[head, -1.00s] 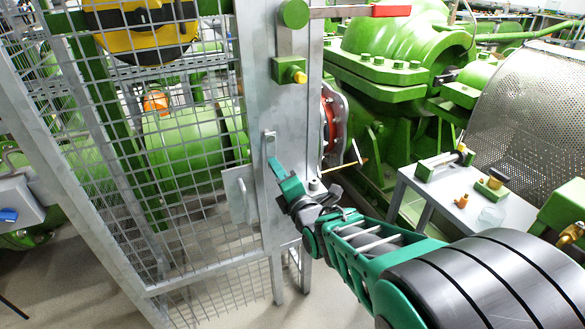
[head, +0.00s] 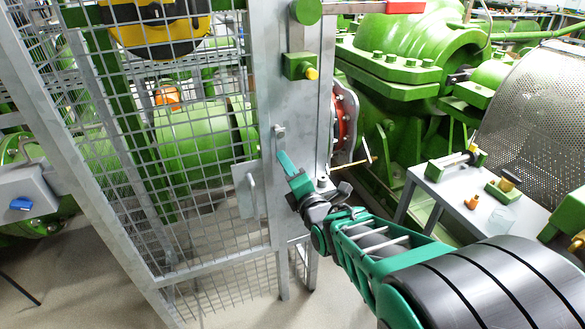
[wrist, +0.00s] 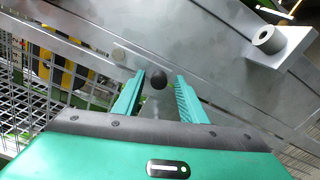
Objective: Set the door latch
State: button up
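The mesh door (head: 200,150) stands at left, with a handle plate (head: 247,190) beside the grey metal post (head: 268,75). A small grey latch piece (head: 279,131) is on the post, just above my fingertips. My gripper (head: 284,160) is close to the post. In the wrist view, my gripper (wrist: 160,88) is open, with a dark round knob (wrist: 158,78) showing between its two green fingers. Narrow gaps show on both sides of the knob. What the knob is mounted on is hard to make out.
A grey bracket with a round stub (wrist: 269,39) stands out at upper right in the wrist view. A green box with a yellow button (head: 302,67) is higher on the post. A grey table (head: 440,190) with small parts and green machinery (head: 405,45) are at right.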

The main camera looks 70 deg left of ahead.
jog(key=w+d, duration=0.1)
jog(key=d, duration=0.9)
jog(key=shift+d, duration=0.4)
jog(key=shift+w, duration=0.15)
